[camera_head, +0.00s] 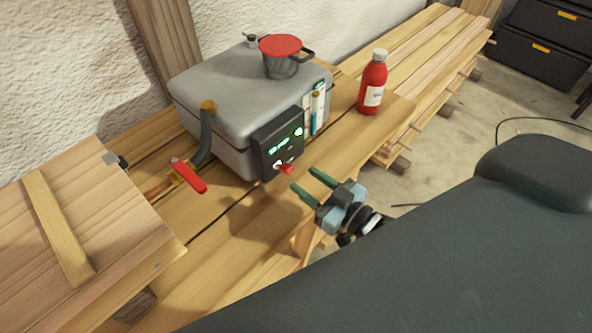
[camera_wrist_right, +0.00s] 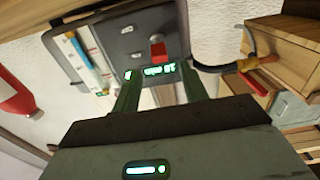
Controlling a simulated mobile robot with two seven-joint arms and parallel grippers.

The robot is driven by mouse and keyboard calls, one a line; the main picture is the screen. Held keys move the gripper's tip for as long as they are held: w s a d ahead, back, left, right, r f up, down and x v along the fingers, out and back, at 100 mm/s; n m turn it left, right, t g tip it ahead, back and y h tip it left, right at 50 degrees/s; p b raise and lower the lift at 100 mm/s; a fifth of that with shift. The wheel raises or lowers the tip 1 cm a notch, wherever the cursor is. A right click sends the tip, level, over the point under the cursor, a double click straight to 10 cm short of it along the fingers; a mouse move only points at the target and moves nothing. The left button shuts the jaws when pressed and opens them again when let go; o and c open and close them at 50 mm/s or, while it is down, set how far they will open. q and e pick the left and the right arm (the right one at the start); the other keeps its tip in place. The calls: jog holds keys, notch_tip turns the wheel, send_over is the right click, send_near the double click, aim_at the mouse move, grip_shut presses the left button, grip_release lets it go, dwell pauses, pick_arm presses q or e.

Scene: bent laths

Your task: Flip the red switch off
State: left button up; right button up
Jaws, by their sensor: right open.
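The red switch (camera_head: 286,169) sticks out at the bottom of a small black control panel (camera_head: 265,153) on the front of a grey box (camera_head: 205,125). The panel has a lit green display. In the right wrist view the red switch (camera_wrist_right: 157,50) shows just beyond and between the fingertips. My right gripper (camera_head: 304,181) is open and empty, its two green fingers pointing at the panel. It is a short gap to the right of the switch in the head view. In the wrist view the fingers (camera_wrist_right: 158,88) partly cover the panel's lower area. My left gripper is out of view.
A red-lidded pot (camera_head: 283,62) stands on the box. A red bottle (camera_head: 373,84) stands on the wooden bench (camera_head: 330,155) to the right. A red-handled lever (camera_head: 188,175) is left of the panel. A wooden crate (camera_head: 110,235) lies at left.

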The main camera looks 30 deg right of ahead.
aim_at(291, 169)
jog(key=x, duration=0.3)
jog(key=shift+w+a, duration=0.1)
jog(key=shift+w, duration=0.2)
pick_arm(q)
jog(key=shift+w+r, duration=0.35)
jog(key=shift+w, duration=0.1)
pick_arm(e)
jog(key=shift+w+a, duration=0.2)
jog(key=shift+w, duration=0.25)
